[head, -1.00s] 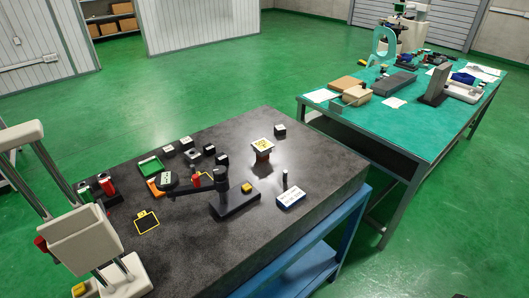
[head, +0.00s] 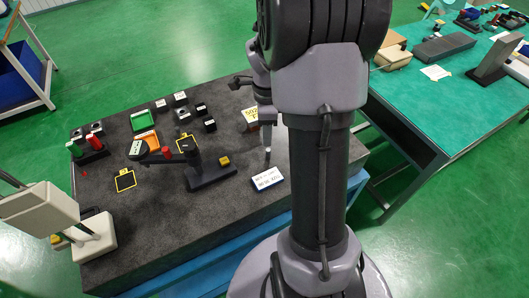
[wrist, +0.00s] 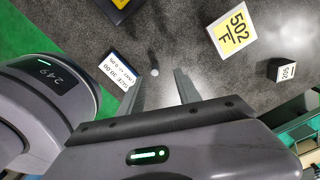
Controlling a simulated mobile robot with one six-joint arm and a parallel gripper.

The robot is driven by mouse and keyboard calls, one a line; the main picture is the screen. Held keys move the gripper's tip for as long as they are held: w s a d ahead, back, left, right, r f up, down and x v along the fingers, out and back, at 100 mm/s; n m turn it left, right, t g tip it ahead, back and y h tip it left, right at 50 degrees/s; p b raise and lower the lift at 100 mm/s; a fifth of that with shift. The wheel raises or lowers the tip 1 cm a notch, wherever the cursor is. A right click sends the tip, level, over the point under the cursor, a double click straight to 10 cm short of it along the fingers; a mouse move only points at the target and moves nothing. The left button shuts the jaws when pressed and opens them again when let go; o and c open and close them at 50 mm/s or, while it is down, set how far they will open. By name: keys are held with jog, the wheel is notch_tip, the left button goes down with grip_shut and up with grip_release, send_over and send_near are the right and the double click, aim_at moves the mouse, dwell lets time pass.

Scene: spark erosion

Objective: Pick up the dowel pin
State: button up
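The dowel pin (wrist: 155,72) shows in the wrist view as a small, pale round end against the dark granite top. In the head view it is a slim upright pin (head: 267,157) just behind a white and blue label block (head: 267,179). My gripper (wrist: 159,76) is open, with its two fingers on either side of the pin in the wrist picture. I cannot tell how far the fingertips are above it. In the head view my arm's column hides part of the gripper and the table to the right.
A black stand with a dial gauge (head: 207,172) is left of the pin. A yellow 502/F sign block (wrist: 234,30) and a small 205 block (wrist: 283,71) stand nearby.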

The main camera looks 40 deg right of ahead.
aim_at(268, 150)
jog(key=shift+s+a+f, duration=0.25)
jog(key=shift+s+f, duration=0.05)
jog(key=shift+f, duration=0.25)
jog(key=shift+s+a+f, duration=0.2)
jog(key=shift+s+f, duration=0.1)
jog(key=shift+f, duration=0.25)
jog(key=f, duration=0.1)
jog(key=f+b, duration=0.1)
jog(key=f, duration=0.1)
jog(key=f+b, duration=0.1)
jog(key=f, duration=0.1)
jog(key=shift+s+d+f, duration=0.1)
jog(key=shift+d+f, duration=0.05)
jog(key=shift+d, duration=0.1)
grip_shut()
